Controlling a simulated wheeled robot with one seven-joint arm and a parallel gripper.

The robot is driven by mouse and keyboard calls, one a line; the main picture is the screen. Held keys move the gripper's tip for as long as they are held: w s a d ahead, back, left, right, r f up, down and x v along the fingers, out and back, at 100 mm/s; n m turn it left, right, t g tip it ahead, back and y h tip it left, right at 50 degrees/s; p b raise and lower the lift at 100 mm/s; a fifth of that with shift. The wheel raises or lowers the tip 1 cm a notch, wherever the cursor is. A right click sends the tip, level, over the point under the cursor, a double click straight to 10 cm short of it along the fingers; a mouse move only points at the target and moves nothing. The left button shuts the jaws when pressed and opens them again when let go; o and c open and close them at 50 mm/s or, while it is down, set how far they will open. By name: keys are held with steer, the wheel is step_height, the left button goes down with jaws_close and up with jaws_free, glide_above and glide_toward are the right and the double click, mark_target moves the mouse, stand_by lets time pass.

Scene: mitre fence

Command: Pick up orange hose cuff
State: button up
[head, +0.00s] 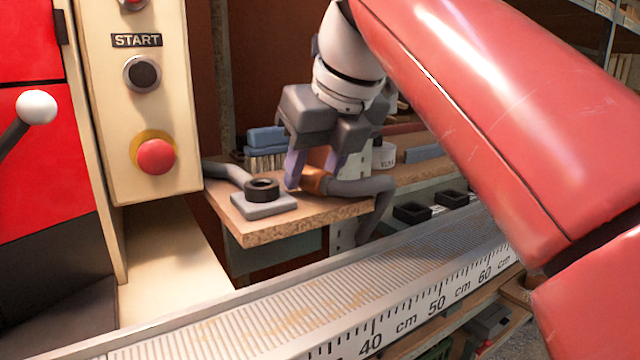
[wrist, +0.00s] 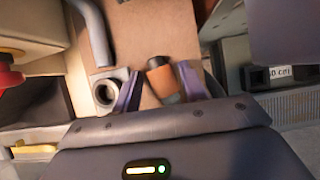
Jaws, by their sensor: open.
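The orange hose cuff (head: 314,181) lies at the front of a small wooden shelf, on the end of a grey hose (head: 365,187) that bends down over the edge. In the wrist view the cuff (wrist: 166,84) shows between the two purple-grey fingers, with a dark end piece beside it. My gripper (head: 310,176) is open and points down at the cuff, one finger on each side of it in both views. It also shows in the wrist view (wrist: 158,76). I cannot tell whether either finger touches the cuff.
A grey plate with a black ring (head: 262,187) stands just left of the cuff. Another grey hose piece (head: 228,171) and a blue brush (head: 266,139) lie behind it. The machine's control panel (head: 140,90) is at left; a ruled metal fence (head: 330,300) runs across the front.

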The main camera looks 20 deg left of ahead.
steer(key=shift+c, duration=0.2)
steer(key=c, duration=0.8)
steer(key=shift+o, duration=0.2)
